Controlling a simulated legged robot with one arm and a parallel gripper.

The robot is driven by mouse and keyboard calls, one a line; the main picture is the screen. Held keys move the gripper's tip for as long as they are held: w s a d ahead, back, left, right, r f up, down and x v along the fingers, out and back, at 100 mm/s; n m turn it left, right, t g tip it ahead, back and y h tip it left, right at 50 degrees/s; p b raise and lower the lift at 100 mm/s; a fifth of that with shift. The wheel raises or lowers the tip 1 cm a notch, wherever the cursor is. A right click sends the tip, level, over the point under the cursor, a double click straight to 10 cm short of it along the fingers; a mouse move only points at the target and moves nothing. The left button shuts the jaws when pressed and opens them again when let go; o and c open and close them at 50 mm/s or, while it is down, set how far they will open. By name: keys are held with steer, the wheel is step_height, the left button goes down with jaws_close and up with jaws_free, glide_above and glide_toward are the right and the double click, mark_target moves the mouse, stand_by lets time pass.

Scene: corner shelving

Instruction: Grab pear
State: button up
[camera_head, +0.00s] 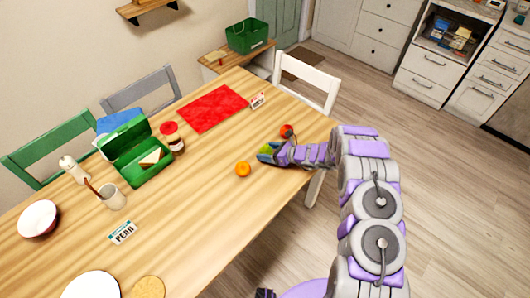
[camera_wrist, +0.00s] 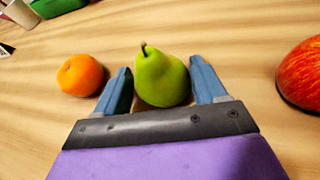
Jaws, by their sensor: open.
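A green pear (camera_wrist: 161,77) with a short dark stem sits on the wooden table. In the wrist view it is between the two blue-grey fingers of my gripper (camera_wrist: 161,88), which are open on either side of it. I cannot tell whether either finger touches it. In the head view my gripper (camera_head: 268,154) is low over the right part of the table, and the pear (camera_head: 265,149) is mostly hidden by it.
An orange (camera_wrist: 80,75) lies left of the pear and a red apple (camera_wrist: 301,74) lies right of it. The wooden table (camera_head: 200,220) also holds a green lunchbox (camera_head: 152,178), a jar (camera_head: 173,140), a red mat (camera_head: 213,107) and a PEAR card (camera_head: 122,232).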

steer(key=shift+d, duration=0.35)
steer(key=shift+a, duration=0.3)
steer(key=c, duration=0.7)
steer(key=shift+c, duration=0.7)
steer(key=shift+d, duration=0.1)
